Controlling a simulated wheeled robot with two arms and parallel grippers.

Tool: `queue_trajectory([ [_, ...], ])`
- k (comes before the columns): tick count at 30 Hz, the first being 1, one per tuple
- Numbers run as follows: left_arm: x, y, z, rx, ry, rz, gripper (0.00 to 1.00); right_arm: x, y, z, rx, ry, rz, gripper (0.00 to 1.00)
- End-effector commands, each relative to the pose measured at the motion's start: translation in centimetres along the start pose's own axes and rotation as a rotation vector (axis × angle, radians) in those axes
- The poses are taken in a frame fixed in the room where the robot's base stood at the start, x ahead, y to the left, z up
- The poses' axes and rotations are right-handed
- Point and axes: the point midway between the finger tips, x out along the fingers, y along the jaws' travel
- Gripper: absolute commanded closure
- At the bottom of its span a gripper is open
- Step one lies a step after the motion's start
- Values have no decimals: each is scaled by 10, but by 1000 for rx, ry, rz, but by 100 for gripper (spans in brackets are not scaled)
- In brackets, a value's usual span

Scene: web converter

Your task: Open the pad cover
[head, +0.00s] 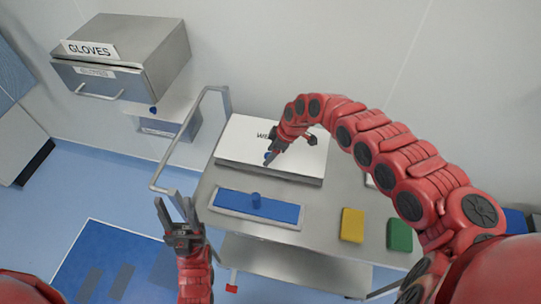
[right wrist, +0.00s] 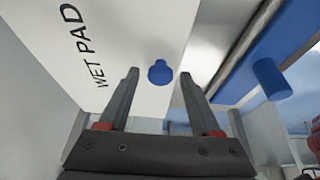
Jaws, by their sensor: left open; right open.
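The pad cover (head: 240,135) is the white lid of a flat box on the metal cart, marked "WET PAD", and it lies flat and closed. It fills the upper left of the right wrist view (right wrist: 125,25). A small blue knob (right wrist: 160,72) stands on it. My right gripper (right wrist: 158,78) is open over the cover, with the knob showing between its fingertips, not visibly gripped. In the head view, my right arm hides part of the cover and label. My left gripper (head: 175,204) is open and empty, left of the cart.
A blue flat pad with a knob (head: 275,210) lies on the cart in front of the box. Yellow (head: 352,225) and green (head: 399,235) blocks sit to the right. The cart's handle rail (head: 180,137) rises at the left. A glove box (head: 150,55) hangs on the wall.

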Motion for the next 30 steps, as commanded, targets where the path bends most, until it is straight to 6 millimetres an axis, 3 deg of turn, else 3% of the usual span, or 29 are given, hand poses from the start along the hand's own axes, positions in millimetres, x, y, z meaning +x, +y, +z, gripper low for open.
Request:
queue_trajectory([
  [8,0,0,0,0,0,0,50,2,0,1,1,-1,0,35],
  [19,0,0,0,0,0,0,50,2,0,1,1,0,0,100],
  [30,0,0,0,0,0,0,50,2,0,1,1,0,0,100],
])
